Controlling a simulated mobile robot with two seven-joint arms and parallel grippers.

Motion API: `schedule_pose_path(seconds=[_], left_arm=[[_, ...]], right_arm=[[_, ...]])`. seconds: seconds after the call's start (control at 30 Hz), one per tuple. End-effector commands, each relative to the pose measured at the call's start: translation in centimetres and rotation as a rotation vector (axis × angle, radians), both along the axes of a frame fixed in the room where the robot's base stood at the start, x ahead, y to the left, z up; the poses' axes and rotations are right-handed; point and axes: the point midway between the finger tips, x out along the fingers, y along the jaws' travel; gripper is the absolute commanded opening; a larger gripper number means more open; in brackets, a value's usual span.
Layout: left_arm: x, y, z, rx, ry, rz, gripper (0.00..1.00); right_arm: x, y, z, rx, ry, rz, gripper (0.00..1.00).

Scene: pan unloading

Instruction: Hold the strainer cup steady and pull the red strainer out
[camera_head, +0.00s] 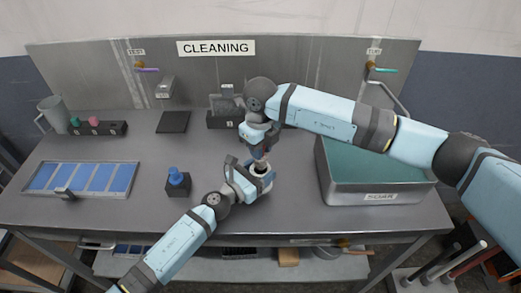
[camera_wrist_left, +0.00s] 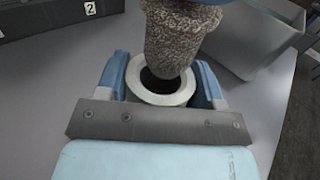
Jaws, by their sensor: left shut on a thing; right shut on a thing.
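The white strainer cup (camera_head: 268,184) stands on the metal table near the middle. My left gripper (camera_head: 255,183) is shut on it from the left; in the left wrist view its blue fingers stand either side of the cup's white rim (camera_wrist_left: 141,92), around a dark opening. My right gripper (camera_head: 262,150) is shut on the strainer above the cup. The strainer (camera_wrist_left: 180,40) shows in the left wrist view as a speckled, brownish-grey mesh cone. Its lower end overlaps the cup's opening; I cannot tell whether it is still partly inside. The right fingers hide most of it in the head view.
A grey tub marked SOAK (camera_head: 330,187) with greenish liquid stands close on the right. A black block with a blue knob (camera_head: 175,178) stands left of my left gripper. A tray with blue panels (camera_head: 80,179) lies far left. A dark bin (camera_head: 217,121) is behind.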

Motion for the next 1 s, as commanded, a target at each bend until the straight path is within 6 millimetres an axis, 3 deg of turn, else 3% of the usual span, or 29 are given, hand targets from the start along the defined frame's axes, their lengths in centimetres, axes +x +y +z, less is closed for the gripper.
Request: schedule_pose_path(seconds=[0.73, 0.77, 0.8, 0.87, 1.0], left_arm=[[0.0, 0.0, 0.0, 0.0, 0.0, 0.0, 0.34], [0.0, 0.0, 0.0, 0.0, 0.0, 0.0, 0.66], [0.0, 0.0, 0.0, 0.0, 0.0, 0.0, 0.75], [0.0, 0.0, 0.0, 0.0, 0.0, 0.0, 0.89], [0.0, 0.0, 0.0, 0.0, 0.0, 0.0, 0.91]], right_arm=[[0.0, 0.0, 2.1, 0.0, 0.0, 0.001, 0.0], [0.0, 0.0, 2.1, 0.0, 0.0, 0.001, 0.0], [0.0, 0.0, 2.0, 0.0, 0.0, 0.001, 0.0], [0.0, 0.0, 2.1, 0.0, 0.0, 0.001, 0.0], [0.0, 0.0, 2.0, 0.0, 0.0, 0.0, 0.0]])
